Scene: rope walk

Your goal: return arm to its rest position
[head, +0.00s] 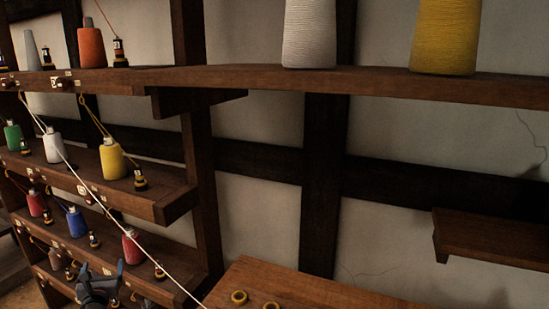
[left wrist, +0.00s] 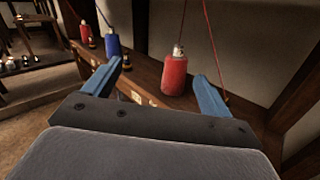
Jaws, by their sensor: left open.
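My left gripper (head: 99,283) is at the lower left of the head view, in front of the lower shelves. In the left wrist view its two blue fingers (left wrist: 160,85) are spread wide with nothing between them. A red spool (left wrist: 174,74) stands on the shelf beyond the fingers, apart from them. A red spool also shows in the head view (head: 131,247), up and to the right of the gripper. My right gripper is not in view.
Wooden shelves hold several spools, among them a blue one (head: 76,222) and a yellow one (head: 112,159). A pale taut cord (head: 130,224) slants down in front of the shelves. A wooden top (head: 300,291) with yellow rings (head: 239,297) is at the bottom centre.

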